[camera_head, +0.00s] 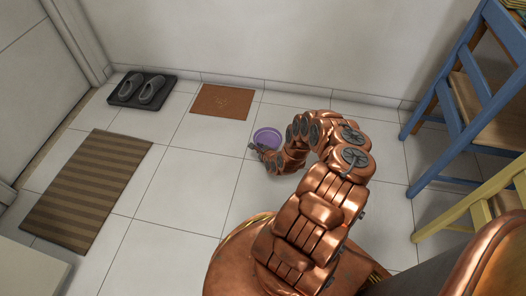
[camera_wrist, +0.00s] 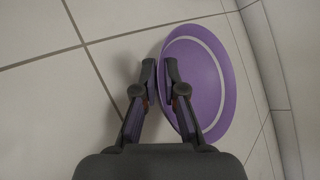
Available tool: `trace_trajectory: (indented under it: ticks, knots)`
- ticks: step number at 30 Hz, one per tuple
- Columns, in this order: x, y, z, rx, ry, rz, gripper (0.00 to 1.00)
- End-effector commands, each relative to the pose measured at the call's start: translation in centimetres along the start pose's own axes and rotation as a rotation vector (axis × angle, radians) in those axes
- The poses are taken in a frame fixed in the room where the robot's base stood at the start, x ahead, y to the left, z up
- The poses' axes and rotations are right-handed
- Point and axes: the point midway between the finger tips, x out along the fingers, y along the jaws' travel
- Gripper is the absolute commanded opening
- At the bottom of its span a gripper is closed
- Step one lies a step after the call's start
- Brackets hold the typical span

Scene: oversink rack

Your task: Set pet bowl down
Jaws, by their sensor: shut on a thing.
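The pet bowl (camera_head: 267,136) is purple and round, with a pale ring inside. In the head view it shows just past the end of my arm, over or on the light floor tiles. In the wrist view the bowl (camera_wrist: 222,80) fills the area right of the fingers. My gripper (camera_wrist: 160,75) is shut on its near rim, one finger on each side of the wall. In the head view my gripper (camera_head: 257,149) is small and partly merges with the bowl's near edge. I cannot tell whether the bowl's underside touches the floor.
A brown mat (camera_head: 222,101) lies by the wall, behind and left of the bowl. A black tray (camera_head: 122,101) with grey shoes (camera_head: 152,89) stands farther left. A striped rug (camera_head: 88,188) lies at left. Blue (camera_head: 424,136) and yellow (camera_head: 462,208) furniture stands at right. Tiles around the bowl are clear.

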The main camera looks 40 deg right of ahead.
Motion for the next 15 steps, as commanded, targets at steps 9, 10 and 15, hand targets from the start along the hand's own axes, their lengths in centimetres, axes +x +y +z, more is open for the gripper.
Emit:
trace_trajectory:
  ticks: [9, 10, 15]
  knots:
    - [1.4, -1.6, -0.8, 0.001, 0.0, 0.0, 0.0]
    - [1.6, -1.8, -0.9, 0.001, 0.0, -0.002, 0.0]
    - [2.8, -0.3, -2.3, 0.005, 0.0, 0.0, 0.0]
